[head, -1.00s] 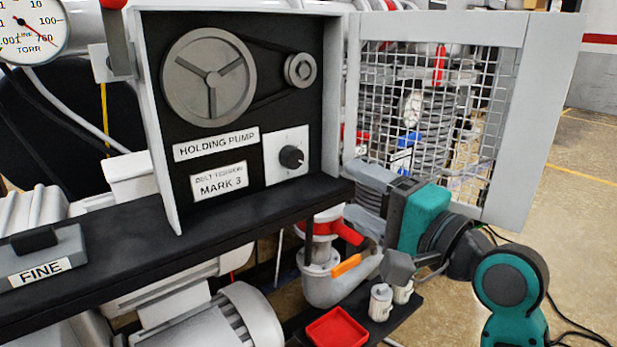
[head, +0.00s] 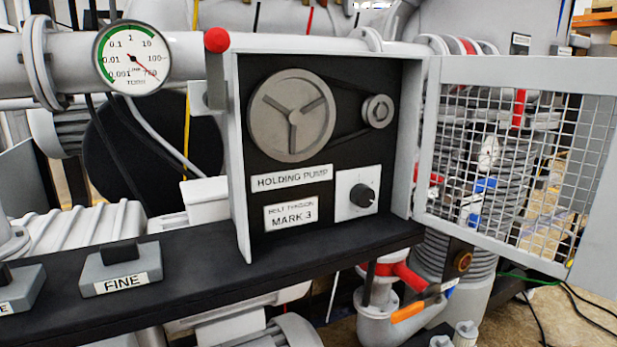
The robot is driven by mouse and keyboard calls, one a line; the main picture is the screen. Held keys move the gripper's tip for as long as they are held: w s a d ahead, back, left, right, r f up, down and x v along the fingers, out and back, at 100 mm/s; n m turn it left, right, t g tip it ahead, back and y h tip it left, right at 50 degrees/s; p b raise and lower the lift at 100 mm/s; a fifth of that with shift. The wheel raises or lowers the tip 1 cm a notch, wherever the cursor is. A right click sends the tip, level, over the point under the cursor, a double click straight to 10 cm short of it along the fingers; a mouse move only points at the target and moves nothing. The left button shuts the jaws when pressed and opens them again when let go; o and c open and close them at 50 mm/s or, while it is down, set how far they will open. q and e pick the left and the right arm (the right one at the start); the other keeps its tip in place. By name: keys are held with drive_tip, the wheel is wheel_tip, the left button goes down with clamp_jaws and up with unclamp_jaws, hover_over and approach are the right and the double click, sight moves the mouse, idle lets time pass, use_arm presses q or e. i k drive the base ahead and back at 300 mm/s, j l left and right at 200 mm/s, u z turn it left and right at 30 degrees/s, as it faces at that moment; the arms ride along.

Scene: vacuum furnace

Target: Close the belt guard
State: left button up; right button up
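The belt guard (head: 505,70) is a grey-framed wire mesh door. It stands open, swung out to the right of the holding pump box (head: 240,160), with its inner edge at the box's right side. The box front is uncovered and shows a large three-spoke pulley (head: 291,116), a small pulley (head: 378,111) and a belt round them. A red ball knob (head: 217,40) sits at the box's upper left corner, above a grey bracket. Neither of my grippers is in view.
A dark shelf (head: 190,262) runs below the box and carries a block labelled FINE (head: 120,270). A dial knob (head: 362,195) sits low on the box. Pipework with red and orange handles (head: 408,312) lies below the guard. A pressure gauge (head: 132,58) is at the upper left.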

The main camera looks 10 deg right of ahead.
sight(593, 269)
drive_tip(key=i+l, duration=0.1)
drive_tip(key=l, duration=0.4)
drive_tip(key=i+l, duration=0.1)
drive_tip(key=l, duration=0.4)
drive_tip(key=i+l, duration=0.15)
drive_tip(key=l, duration=0.4)
drive_tip(key=i+l, duration=0.1)
drive_tip(key=l, duration=0.4)
drive_tip(key=i+l+u, duration=0.1)
drive_tip(key=l, duration=0.4)
drive_tip(key=i+l, duration=0.1)
drive_tip(key=l, duration=0.4)
drive_tip(key=l+u, duration=0.1)
drive_tip(key=u, duration=1.45)
